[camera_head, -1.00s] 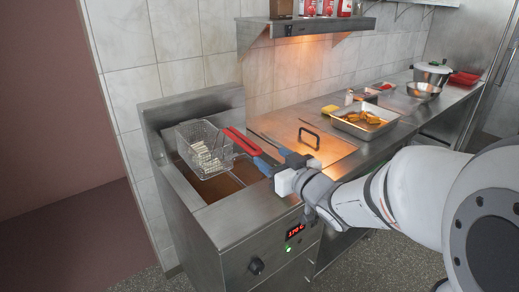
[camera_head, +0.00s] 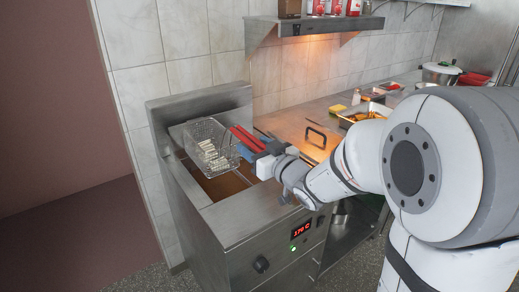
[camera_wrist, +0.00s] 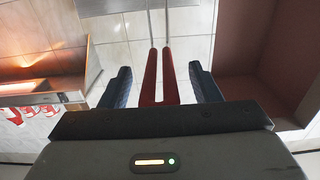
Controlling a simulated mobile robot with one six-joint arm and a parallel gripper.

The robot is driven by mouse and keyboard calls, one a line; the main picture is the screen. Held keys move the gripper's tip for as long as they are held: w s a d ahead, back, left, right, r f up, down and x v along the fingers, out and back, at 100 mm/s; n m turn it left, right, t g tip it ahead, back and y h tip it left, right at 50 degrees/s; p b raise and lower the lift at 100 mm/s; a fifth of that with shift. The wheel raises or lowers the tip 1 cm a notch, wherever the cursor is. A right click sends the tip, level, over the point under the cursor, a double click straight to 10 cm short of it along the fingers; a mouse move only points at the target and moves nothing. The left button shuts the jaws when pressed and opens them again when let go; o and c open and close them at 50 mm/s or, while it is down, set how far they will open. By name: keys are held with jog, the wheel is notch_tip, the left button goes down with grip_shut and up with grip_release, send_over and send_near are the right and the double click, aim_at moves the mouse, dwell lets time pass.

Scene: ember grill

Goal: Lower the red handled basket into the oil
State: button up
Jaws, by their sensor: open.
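The wire basket (camera_head: 208,140) holds pale fries and sits above the brown oil (camera_head: 222,184) at the back left of the fryer. Its red handle (camera_head: 246,138) points right toward my gripper. My gripper (camera_head: 262,143) is beside the handle in the head view. In the wrist view the red handle (camera_wrist: 160,78) lies between the two blue fingers of my gripper (camera_wrist: 160,85), with a gap on each side. The gripper is open. The fingertips are partly hidden in the head view.
The fryer front (camera_head: 265,250) has a red display and a knob. A heated shelf (camera_head: 315,30) hangs above. A tray of food (camera_head: 362,114) stands further right.

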grip_shut()
notch_tip(320, 180, up, 5)
jog(key=p, duration=0.3)
dwell(1.3)
